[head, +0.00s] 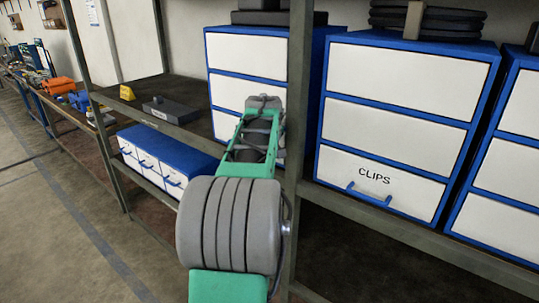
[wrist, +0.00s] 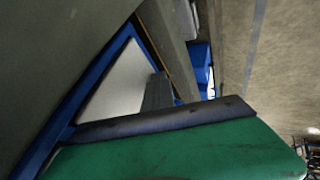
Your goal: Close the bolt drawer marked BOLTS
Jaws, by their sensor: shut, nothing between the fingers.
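No BOLTS marking is readable in either view. In the head view, a blue cabinet with white drawer fronts (head: 240,91) stands behind my arm, which hides part of its lower drawers. My gripper (head: 264,103) is at the far end of my green and grey arm, in front of this cabinet; its fingertips are hard to make out. It is shut and holds nothing. The wrist view is tilted and shows a white panel framed in blue (wrist: 118,88) close by, with a green part with a dark edge across the bottom. Whether the gripper touches the panel I cannot tell.
The cabinet to the right has a drawer marked CLIPS (head: 374,177) with a blue handle. A low blue unit with small white drawers (head: 150,165) sits on the lower shelf. A metal shelf post (head: 297,100) stands just right of my arm. Open floor (head: 60,230) lies left.

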